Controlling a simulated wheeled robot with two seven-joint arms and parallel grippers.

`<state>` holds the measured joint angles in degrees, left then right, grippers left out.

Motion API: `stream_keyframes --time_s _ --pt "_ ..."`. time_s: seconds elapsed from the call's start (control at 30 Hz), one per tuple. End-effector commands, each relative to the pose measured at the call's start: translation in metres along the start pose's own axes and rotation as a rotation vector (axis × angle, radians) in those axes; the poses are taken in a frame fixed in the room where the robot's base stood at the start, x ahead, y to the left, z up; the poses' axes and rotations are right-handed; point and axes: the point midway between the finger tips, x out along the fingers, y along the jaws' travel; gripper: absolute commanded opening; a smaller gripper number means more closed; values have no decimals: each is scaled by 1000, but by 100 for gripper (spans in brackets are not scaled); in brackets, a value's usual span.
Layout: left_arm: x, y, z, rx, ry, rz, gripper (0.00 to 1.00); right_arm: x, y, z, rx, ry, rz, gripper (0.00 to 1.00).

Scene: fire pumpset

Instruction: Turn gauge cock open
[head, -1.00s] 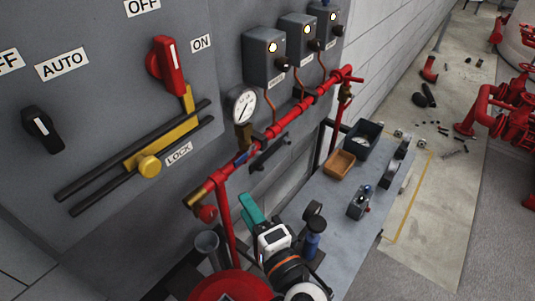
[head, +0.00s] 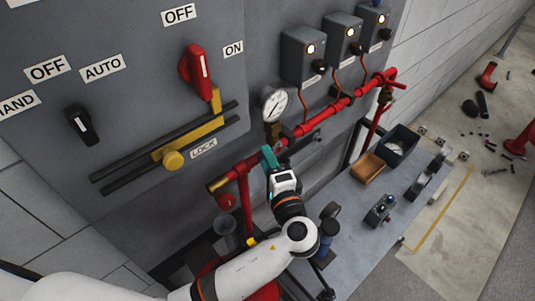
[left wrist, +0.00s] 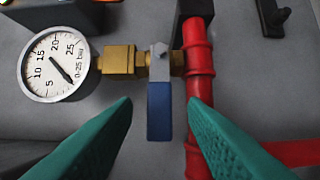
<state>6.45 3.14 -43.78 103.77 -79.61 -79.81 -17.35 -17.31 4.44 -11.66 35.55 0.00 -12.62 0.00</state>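The gauge cock has a brass body (left wrist: 120,60) between the round white pressure gauge (left wrist: 52,65) and the red pipe (left wrist: 199,70). Its blue lever (left wrist: 160,110) lies across the line of the brass body and points down in the left wrist view. My left gripper (left wrist: 160,105) is open, with one green finger on each side of the lever and apart from it. In the head view the gauge (head: 274,103) and brass part (head: 272,131) show just above the green fingers of my left gripper (head: 268,158), which hide the lever there. My right gripper is not in view.
A grey cabinet carries a red switch (head: 197,70), a black selector (head: 81,124) and a yellow lock knob (head: 173,160). Small lit boxes (head: 303,55) hang above the pipe. A grey bench (head: 350,215) holds a brown tray (head: 367,168), a dark bin (head: 401,145) and small devices.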

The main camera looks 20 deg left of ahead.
Motion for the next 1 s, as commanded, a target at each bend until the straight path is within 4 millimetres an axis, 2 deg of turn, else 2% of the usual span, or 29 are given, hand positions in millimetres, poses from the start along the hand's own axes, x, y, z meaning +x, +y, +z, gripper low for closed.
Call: stream_keyframes --time_s 0.1,0.37,0.63,1.0 --pt "7 0 -1 2 2 0 39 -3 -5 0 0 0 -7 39" --pt "8 -1 -1 1 1 0 39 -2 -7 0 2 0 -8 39" --pt "7 -1 0 1 1 0 0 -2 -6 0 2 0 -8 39" --pt "7 3 0 22 1 -11 0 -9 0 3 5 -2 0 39"
